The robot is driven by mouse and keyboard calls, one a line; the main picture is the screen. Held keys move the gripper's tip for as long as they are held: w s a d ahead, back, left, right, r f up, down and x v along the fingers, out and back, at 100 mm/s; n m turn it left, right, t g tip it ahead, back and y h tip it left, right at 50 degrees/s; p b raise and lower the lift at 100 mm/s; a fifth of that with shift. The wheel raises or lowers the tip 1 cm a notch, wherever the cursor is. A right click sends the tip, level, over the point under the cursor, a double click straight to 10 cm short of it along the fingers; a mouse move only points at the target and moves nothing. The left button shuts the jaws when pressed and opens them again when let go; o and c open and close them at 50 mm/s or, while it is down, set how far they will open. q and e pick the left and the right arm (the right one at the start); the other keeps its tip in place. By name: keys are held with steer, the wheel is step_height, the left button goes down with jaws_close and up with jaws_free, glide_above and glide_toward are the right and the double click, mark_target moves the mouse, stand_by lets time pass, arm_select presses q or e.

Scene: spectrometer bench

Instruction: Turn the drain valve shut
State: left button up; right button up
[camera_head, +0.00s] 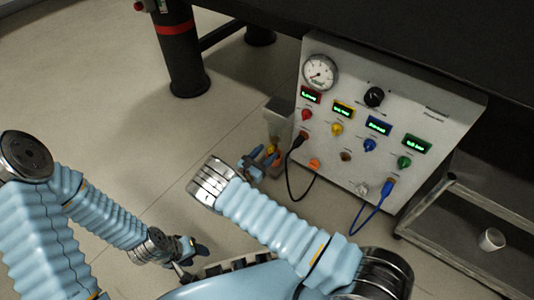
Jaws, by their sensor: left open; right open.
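A grey fitting (277,112) stands out from the left side of the white control panel (440,112). A small orange-red part (271,149) shows just below it; I cannot tell for sure if it is the drain valve's handle, or how it is turned. My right gripper (263,161) is open right at this part and hides some of it; I cannot tell if they touch. My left gripper (187,262) is open and empty, low over the floor to the left, well apart from the panel.
The panel bears a round gauge (320,72), a black knob (374,97), coloured knobs with lit displays, and sockets. A black cable (291,185) and a blue cable (366,207) hang from it. A cart with a white cup (491,239) stands at right. A dark leg (180,55) stands behind.

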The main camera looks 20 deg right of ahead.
steer(key=shift+w+d, duration=0.4)
steer(key=shift+d, duration=0.1)
jaws_close()
steer(key=n+b, duration=0.1)
steer(key=n, duration=0.3)
steer(key=shift+b, duration=0.35)
jaws_free()
